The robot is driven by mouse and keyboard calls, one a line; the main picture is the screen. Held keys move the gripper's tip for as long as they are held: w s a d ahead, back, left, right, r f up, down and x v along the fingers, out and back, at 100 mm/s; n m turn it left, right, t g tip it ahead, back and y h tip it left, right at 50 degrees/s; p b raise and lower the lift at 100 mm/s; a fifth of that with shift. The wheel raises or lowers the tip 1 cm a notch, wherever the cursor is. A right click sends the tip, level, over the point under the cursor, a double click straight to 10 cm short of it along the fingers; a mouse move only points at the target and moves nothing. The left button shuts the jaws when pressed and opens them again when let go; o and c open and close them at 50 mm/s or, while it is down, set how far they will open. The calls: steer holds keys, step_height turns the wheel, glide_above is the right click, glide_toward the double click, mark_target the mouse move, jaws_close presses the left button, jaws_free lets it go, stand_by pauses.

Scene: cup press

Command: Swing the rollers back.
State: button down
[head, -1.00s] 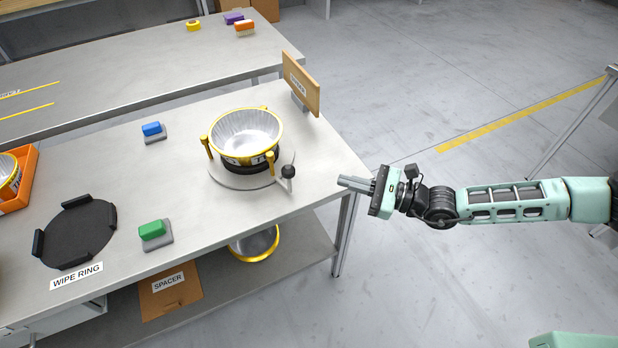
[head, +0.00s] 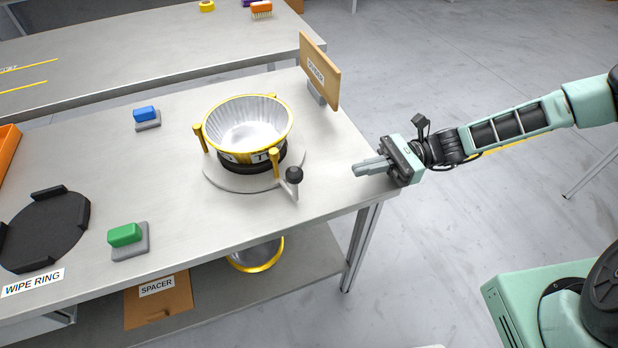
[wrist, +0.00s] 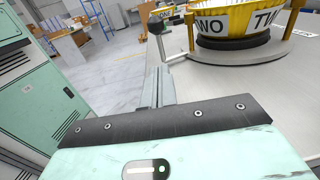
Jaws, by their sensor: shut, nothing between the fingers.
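The cup press stands on the near table. Its silver fluted cup (head: 247,125) has a yellow rim and sits on a dark ring over a round grey base plate (head: 225,177). Yellow upright rollers (head: 275,163) stand around the cup, close to its rim. A lever with a black ball knob (head: 294,174) sticks out at the front right of the base. My gripper (head: 356,171) is shut and empty, right of the knob and apart from it, near the table's right edge. In the wrist view the yellow band (wrist: 235,18) reads TWO; the shut fingers (wrist: 158,88) point toward the lever side.
A blue block (head: 145,114), a green block (head: 124,235) and a black wipe ring holder (head: 45,230) lie to the left. A lower shelf holds another bowl (head: 258,256).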

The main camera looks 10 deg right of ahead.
steer(key=p+x, duration=0.1)
steer(key=x, duration=1)
steer(key=shift+a, duration=0.25)
